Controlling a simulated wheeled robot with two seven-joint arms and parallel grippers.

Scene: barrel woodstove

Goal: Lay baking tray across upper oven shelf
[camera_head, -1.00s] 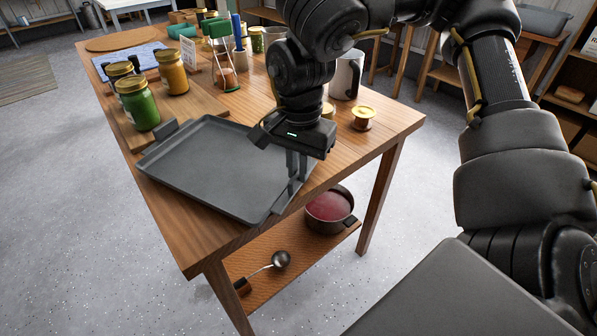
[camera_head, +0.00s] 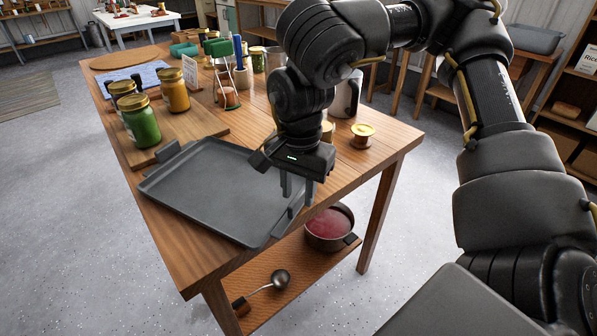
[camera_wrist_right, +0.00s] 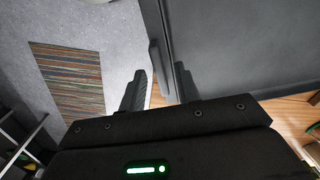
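The dark grey baking tray (camera_head: 215,190) lies flat on the wooden table, near its front edge, with a raised handle at each end. My right gripper (camera_head: 296,200) points down over the tray's near right handle (camera_head: 290,222). Its two fingers are apart. In the right wrist view, the handle (camera_wrist_right: 158,65) shows between the open fingers (camera_wrist_right: 160,74), beside the tray's edge (camera_wrist_right: 225,50); I cannot tell whether they touch it. My left gripper is not in view. The oven and its upper shelf are not in view.
Green (camera_head: 141,122) and orange (camera_head: 173,92) jars stand on a board behind the tray. A mug (camera_head: 346,97) and a gold-lidded jar (camera_head: 362,135) stand right of my arm. A pot (camera_head: 329,228) and a ladle (camera_head: 278,280) are on the lower shelf (camera_head: 258,300).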

